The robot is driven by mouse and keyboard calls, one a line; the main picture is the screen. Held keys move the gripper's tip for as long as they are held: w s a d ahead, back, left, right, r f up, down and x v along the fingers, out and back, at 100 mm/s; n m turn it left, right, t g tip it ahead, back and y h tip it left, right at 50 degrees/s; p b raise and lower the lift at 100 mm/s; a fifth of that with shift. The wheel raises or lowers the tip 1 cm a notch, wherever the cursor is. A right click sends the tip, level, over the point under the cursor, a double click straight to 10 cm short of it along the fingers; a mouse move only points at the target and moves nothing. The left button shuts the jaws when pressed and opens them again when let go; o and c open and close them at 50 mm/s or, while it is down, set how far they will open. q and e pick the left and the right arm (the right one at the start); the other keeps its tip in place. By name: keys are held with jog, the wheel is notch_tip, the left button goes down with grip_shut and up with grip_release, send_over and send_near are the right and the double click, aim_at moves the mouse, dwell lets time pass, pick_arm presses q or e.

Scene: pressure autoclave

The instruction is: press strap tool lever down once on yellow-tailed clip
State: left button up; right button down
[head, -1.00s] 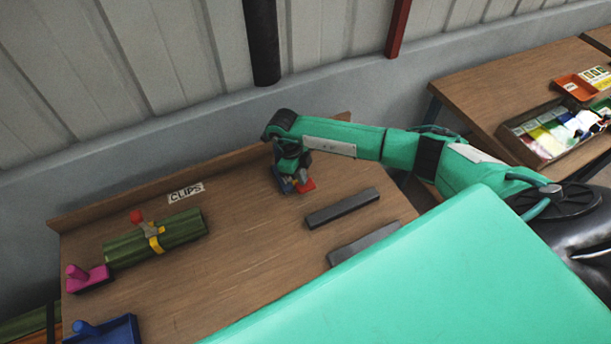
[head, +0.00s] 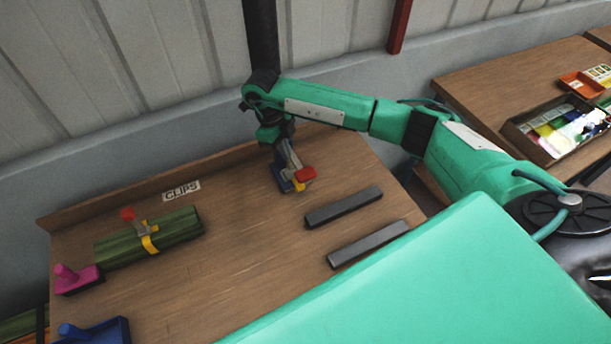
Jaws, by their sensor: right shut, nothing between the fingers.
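A small blue-based tool (head: 284,186) with grey metal parts, a red block (head: 306,174) and a yellow piece (head: 299,186) stands on the wooden bench. My right gripper (head: 284,149) is shut and empty, pointing down at the tool's upper end; I cannot tell whether they touch. A green bundle (head: 176,232) lies at the bench's left with a yellow strap (head: 148,240) around it. A grey clip with a red knob (head: 128,214) sits on that strap. I cannot tell which yellow part is the clip's tail. My left gripper is out of view.
Two dark grey bars (head: 344,207) lie right of the tool. A CLIPS label (head: 181,191) marks the back. The bench middle is clear. Another table (head: 480,90) stands at right.

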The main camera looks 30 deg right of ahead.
jog(key=b+v, duration=0.2)
jog(key=v, duration=0.5)
jog(key=shift+w, duration=0.1)
dwell(0.7)
